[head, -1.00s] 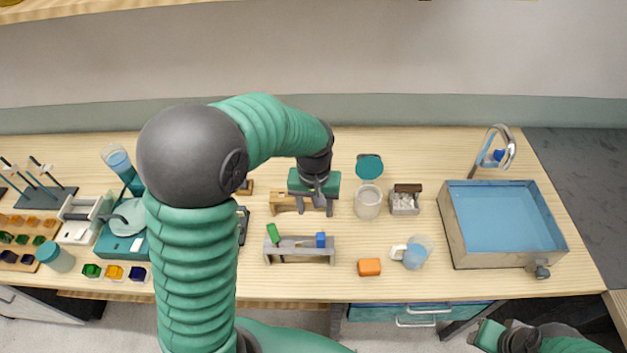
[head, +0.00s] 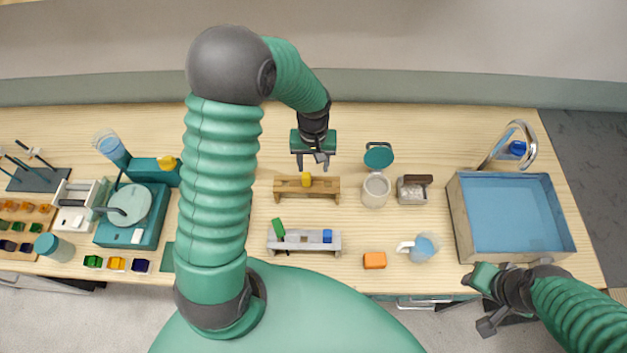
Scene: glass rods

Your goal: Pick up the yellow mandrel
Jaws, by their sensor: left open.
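A small yellow piece (head: 306,180), which looks like the mandrel's handle, sits upright on the wooden stand (head: 325,190) in the middle of the table. The rest of the mandrel cannot be made out. My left gripper (head: 313,165) is just behind the stand, pointing down, with its two dark fingers apart and nothing between them. It is close to the yellow piece but seems apart from it. My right gripper (head: 485,300) is at the table's front edge at the lower right, far from the stand; its fingers are not clear.
A grey rack (head: 306,245) with green and blue pieces stands in front of the wooden stand. A blue basin (head: 515,215) is farther right.

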